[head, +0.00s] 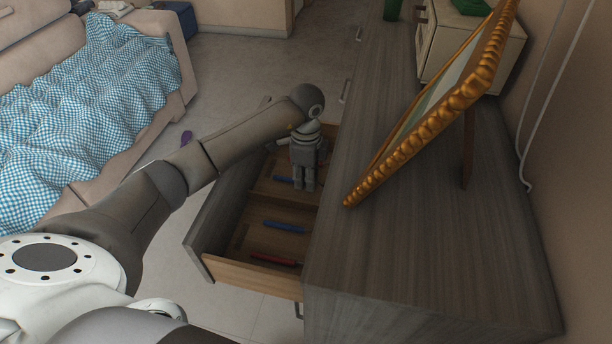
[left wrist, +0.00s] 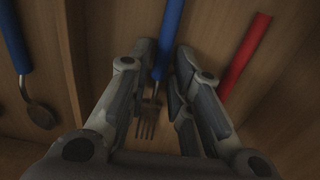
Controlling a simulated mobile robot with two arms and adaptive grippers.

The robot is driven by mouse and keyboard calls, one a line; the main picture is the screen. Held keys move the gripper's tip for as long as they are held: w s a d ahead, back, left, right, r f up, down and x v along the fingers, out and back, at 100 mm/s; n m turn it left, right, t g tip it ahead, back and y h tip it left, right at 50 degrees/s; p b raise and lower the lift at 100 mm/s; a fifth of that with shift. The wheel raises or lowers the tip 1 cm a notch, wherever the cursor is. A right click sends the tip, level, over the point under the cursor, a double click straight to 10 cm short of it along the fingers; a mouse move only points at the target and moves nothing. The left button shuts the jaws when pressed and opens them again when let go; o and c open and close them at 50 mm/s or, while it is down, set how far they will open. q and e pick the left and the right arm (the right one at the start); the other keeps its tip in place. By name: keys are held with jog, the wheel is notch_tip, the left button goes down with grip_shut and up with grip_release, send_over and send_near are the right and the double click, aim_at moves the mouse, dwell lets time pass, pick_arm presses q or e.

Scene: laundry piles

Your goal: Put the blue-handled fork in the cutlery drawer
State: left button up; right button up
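The cutlery drawer (head: 255,274) is pulled out, with a wooden divider (left wrist: 76,60) inside. My left gripper (head: 303,188) points down above it, fingers apart; they also show in the left wrist view (left wrist: 165,55). The blue-handled fork (left wrist: 172,25) appears below and between the fingers, its tines down-picture. It appears to lie on the drawer floor, in the near compartment, where a blue handle (head: 285,227) shows in the head view, apart from the fingertips. My right gripper is out of view.
A red-handled piece (head: 275,258) lies in the fork's compartment. A blue-handled spoon (left wrist: 15,45) lies across the divider. The dresser top (head: 400,240) holds a gold frame (head: 440,115) close to my gripper. A sofa (head: 175,50) stands at left.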

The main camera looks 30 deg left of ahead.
pick_arm(q)
jog(key=shift+o, duration=0.8)
jog(key=shift+r, duration=0.15)
